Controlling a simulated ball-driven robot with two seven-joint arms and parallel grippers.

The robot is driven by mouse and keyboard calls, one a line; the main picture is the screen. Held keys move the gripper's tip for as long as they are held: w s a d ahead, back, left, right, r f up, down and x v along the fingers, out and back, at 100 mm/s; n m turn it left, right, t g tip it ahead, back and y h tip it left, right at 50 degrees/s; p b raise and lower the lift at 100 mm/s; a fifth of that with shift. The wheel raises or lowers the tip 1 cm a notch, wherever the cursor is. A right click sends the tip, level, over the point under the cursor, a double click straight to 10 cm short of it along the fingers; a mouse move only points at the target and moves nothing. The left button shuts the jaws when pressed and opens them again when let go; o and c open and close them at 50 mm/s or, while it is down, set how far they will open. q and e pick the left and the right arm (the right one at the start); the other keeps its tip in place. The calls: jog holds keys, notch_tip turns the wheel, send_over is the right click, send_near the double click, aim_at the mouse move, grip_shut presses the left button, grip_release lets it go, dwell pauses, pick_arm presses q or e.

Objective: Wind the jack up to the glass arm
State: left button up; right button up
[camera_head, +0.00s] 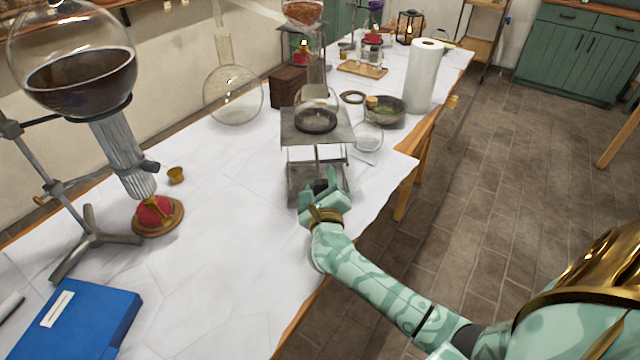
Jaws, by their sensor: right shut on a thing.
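The jack (296,130) stands on the white-covered table, a grey metal lift with a flat top plate, crossed struts and a base plate. A round glass vessel with dark contents (317,112) sits on its top plate. The glass arm (253,12) slopes in at the top of the picture, above and left of the jack. My right gripper (322,190) is at the jack's near side, low down, shut on a dark part that looks like its knob. The fingers hide most of that part. My left gripper is not in view.
A large flask of dark liquid (80,80) on a stand is at the left, with a red burner (156,215) below. A blue book (85,322) lies in front. A clear round flask (232,97), a bowl (384,110) and a paper roll (425,78) stand near the jack.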

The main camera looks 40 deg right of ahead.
jog(key=m, duration=0.2)
jog(key=m+b, duration=0.1)
jog(key=shift+s+f+m, duration=0.1)
jog(key=shift+f+m, duration=0.25)
jog(key=shift+m, duration=0.05)
jog(key=shift+m+b, duration=0.85)
jog(key=shift+m, duration=1.35)
jog(key=shift+r, duration=0.1)
jog(key=o, duration=1)
jog(key=shift+r, duration=0.15)
jog(key=p+v, duration=0.1)
jog(key=v, duration=1.5)
jog(key=shift+a+p, duration=0.15)
jog(key=shift+p, duration=0.25)
